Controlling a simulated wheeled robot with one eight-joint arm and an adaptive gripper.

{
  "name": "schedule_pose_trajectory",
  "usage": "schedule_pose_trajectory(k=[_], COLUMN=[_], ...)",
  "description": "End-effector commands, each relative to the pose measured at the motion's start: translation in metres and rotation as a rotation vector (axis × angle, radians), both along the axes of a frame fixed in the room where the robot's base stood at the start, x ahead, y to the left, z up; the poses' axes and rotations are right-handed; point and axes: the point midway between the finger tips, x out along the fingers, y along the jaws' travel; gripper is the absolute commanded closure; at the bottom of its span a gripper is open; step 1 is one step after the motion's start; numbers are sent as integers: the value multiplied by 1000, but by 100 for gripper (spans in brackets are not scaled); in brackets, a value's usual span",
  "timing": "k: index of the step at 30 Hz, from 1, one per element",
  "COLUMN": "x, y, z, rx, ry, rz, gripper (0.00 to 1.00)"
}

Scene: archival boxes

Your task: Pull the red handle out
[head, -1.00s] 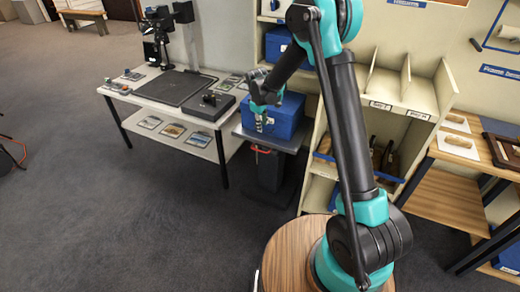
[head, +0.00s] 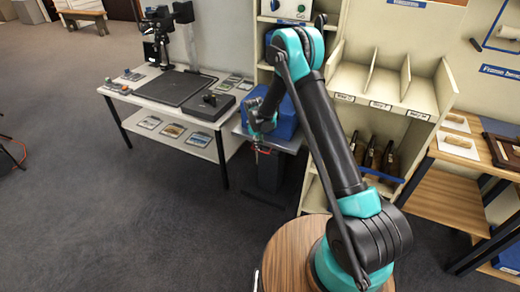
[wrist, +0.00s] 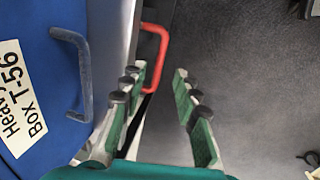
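The red handle (wrist: 163,45) is a bent bar on the grey front of the stand below the blue box. In the wrist view it lies just ahead of my gripper (wrist: 156,84), nearer the left finger, with its lower end showing between the fingers. The fingers are apart, with a clear gap and nothing clamped. In the head view my gripper (head: 257,140) is at the stand's front edge, and the handle (head: 263,151) shows as a small red spot partly hidden by it. I cannot tell whether a finger touches the handle.
The blue box (wrist: 35,60), labelled Box T-56, has a blue handle (wrist: 80,70) close left of my gripper. A white table (head: 140,95) with a dark board stands left. Shelves (head: 375,75) stand behind my arm. The floor (head: 110,220) in front is clear.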

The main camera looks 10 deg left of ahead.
Motion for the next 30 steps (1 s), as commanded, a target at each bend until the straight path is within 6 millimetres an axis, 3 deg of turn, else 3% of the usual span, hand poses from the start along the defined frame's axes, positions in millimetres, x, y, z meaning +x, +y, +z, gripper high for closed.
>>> schedule_pose_trajectory(k=[3, 9, 21, 28, 30], x=[4, 7, 8, 8, 8], y=[-1, -3, -3, -3, -3], z=[-20, -40, -46, -46, -45], rx=[0, 0, 0, 0, 0], ry=[0, 0, 0, 0, 0], rz=[-1, 0, 0, 0, 0], gripper=[69, 69, 69, 98, 100])
